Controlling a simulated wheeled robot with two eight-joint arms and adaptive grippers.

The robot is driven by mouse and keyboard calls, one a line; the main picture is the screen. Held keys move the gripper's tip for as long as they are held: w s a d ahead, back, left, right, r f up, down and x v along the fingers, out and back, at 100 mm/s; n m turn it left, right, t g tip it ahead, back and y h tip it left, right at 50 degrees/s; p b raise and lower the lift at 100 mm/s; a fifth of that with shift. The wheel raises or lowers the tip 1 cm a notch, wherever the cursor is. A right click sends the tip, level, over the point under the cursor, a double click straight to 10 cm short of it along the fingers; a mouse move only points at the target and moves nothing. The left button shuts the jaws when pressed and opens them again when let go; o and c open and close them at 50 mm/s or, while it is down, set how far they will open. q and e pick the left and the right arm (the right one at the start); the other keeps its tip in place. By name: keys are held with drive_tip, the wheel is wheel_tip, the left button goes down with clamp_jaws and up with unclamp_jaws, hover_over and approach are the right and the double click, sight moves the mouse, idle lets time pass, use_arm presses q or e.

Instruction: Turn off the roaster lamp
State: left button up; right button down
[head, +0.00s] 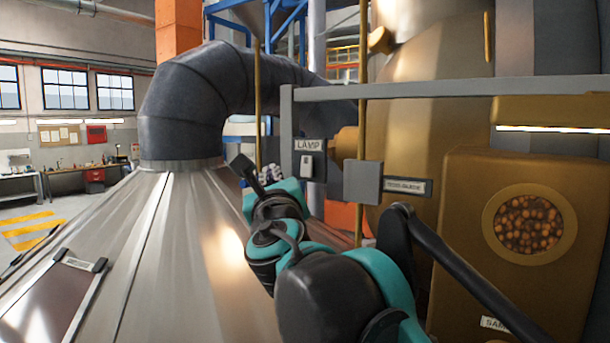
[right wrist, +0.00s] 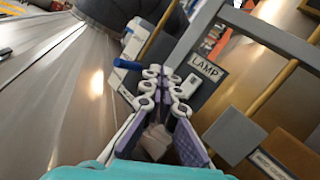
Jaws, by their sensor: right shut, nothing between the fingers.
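The right wrist view shows the label (right wrist: 207,68) and the rocker (right wrist: 190,84) just right of the fingers. My right gripper (head: 270,173) is left of the switch in the head view, its fingers partly hidden behind my wrist. In the right wrist view its fingertips (right wrist: 163,73) are close together and empty. Whether they touch the plate I cannot tell. My left gripper is out of view.
A grey rail (head: 420,90) and a brass rod (head: 362,120) are close to the switch. A grey box (head: 362,182) is to its right. The metal cone (head: 150,260) with a dark duct (head: 190,95) fills the left. The brass roaster body (head: 465,210) fills the right.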

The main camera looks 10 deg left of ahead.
approach(300, 171)
drive_tip(key=w+a+r, duration=0.2)
drive_tip(key=w+a, duration=0.1)
drive_tip(key=shift+w+f, duration=0.15)
drive_tip(key=shift+w, duration=0.55)
idle(1.1)
drive_tip(key=shift+w+d, duration=0.15)
drive_tip(key=shift+w, duration=0.3)
drive_tip(key=shift+w+d+f, duration=0.1)
drive_tip(key=shift+w+d, duration=0.05)
drive_tip(key=shift+w, duration=0.2)
idle(0.7)
drive_tip(key=shift+s, duration=0.1)
drive_tip(key=shift+s+a+p, duration=0.3)
drive_tip(key=shift+s+p, duration=0.05)
drive_tip(key=shift+s, duration=0.45)
